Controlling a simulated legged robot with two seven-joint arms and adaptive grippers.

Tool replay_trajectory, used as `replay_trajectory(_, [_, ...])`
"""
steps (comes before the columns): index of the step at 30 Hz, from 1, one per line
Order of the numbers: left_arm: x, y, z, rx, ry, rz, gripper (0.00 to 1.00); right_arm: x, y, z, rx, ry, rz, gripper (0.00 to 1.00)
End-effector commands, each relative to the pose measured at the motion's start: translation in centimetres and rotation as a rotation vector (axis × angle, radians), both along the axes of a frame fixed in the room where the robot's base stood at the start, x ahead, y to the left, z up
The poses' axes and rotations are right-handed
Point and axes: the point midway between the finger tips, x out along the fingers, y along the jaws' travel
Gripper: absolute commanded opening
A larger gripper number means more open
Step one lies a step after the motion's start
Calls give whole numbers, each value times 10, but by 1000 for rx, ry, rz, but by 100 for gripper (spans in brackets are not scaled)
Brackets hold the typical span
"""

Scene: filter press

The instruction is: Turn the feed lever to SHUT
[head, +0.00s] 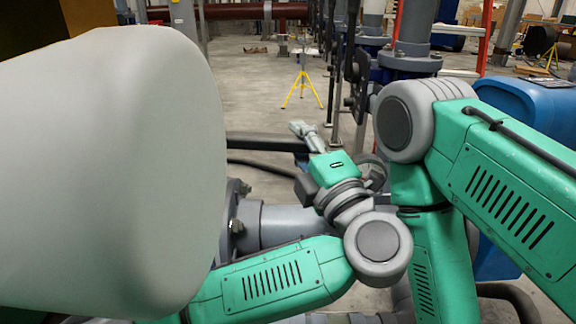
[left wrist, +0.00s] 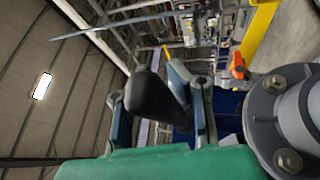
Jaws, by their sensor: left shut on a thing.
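My left gripper (head: 298,128) is small and far out in the head view, past the green wrist. In the left wrist view its two blue-grey fingers (left wrist: 155,88) stand on either side of a black, rounded handle (left wrist: 153,100) and are shut on it. The handle looks like the grip of the feed lever; the rest of the lever, its pivot and any SHUT mark cannot be made out. My right gripper is not in view.
A grey pipe flange with bolts (left wrist: 284,125) is close at the right of the left wrist view. A large pale rounded body (head: 110,170) blocks the head view's left. A dark bar (head: 262,142) runs near the gripper. A blue container (head: 530,105) stands at right. A yellow stand (head: 303,85) is farther back.

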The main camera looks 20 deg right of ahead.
Motion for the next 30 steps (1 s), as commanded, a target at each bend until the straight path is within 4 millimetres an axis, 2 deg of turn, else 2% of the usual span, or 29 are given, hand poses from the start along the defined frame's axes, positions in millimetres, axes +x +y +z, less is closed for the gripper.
replay_trajectory(1, [0, 0, -10, 7, 7, 0, 0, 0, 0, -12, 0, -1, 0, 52])
replay_trajectory(3, [1, 1, -8, 7, 8, 2, 0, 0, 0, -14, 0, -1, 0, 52])
replay_trajectory(14, [-2, 5, -7, 11, 13, 8, 0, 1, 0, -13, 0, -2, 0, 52])
replay_trajectory(30, [-41, 24, -7, 8, 13, 9, 4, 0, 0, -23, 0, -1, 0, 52])
